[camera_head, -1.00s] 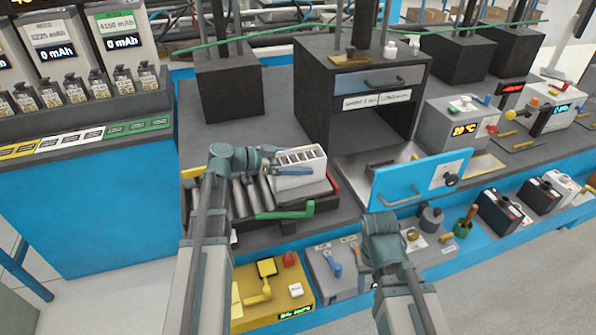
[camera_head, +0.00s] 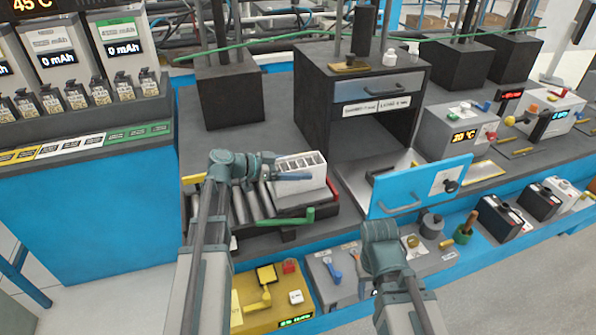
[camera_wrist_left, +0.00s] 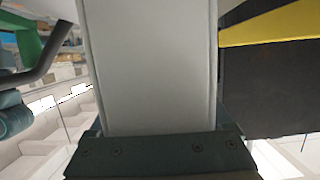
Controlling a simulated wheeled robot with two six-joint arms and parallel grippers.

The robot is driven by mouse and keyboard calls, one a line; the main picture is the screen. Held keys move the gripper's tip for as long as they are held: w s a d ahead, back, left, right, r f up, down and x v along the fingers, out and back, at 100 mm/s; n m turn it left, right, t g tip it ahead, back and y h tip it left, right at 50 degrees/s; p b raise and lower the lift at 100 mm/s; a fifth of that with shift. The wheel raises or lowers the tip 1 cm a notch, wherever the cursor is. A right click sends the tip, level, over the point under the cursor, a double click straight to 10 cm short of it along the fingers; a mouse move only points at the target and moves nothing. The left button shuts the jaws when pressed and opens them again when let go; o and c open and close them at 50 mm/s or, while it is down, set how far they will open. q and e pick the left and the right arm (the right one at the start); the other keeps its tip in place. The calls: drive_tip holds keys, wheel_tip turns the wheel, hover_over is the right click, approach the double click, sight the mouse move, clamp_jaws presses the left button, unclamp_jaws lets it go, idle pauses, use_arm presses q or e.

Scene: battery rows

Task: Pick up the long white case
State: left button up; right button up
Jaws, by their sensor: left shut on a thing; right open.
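The long white case (camera_head: 306,185) has a row of dark slots along its top and stands on the roller conveyor's dark end in the head view. My left gripper (camera_head: 285,174) is shut on it from the left, with a finger along its near side. In the left wrist view the case (camera_wrist_left: 150,60) is a pale wall filling the middle, right against my gripper. I cannot tell if its base is clear of the conveyor. My right gripper (camera_head: 380,232) is open and empty, in front of the blue door (camera_head: 425,185).
The conveyor rollers (camera_head: 258,203) lie left of the case, with a green handle (camera_head: 290,218) in front and a red piece (camera_head: 332,189) at right. A dark chamber (camera_head: 362,110) stands behind with its blue door open. Yellow (camera_head: 250,320) and grey control boxes sit below.

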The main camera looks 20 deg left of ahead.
sight(298, 165)
use_arm(q)
wheel_tip(298, 165, up, 10)
drive_tip(key=p, duration=1)
